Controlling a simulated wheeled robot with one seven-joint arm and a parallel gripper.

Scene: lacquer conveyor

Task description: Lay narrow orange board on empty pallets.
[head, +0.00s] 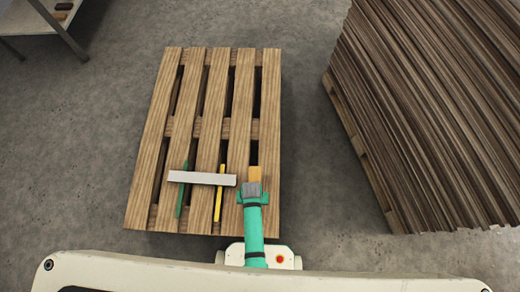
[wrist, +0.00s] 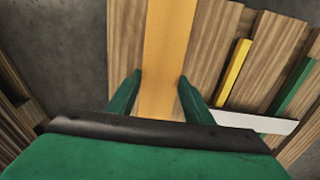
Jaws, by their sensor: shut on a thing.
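The narrow orange board (head: 255,173) is over the near right part of the wooden pallet (head: 190,92), its far end showing beyond my gripper (head: 253,192). In the wrist view the orange board (wrist: 168,40) runs between the two green fingers of my gripper (wrist: 159,86), which are shut on it. I cannot tell whether the board touches the slats or is just above them. The near part of the board is hidden by my gripper.
A pale grey board (head: 202,178) lies crosswise over a green strip (head: 182,196) and a yellow strip (head: 219,200) on the pallet, left of my gripper. A tall stack of brown boards (head: 430,100) stands at right. A table (head: 30,18) is at upper left. The pallet's far half is bare.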

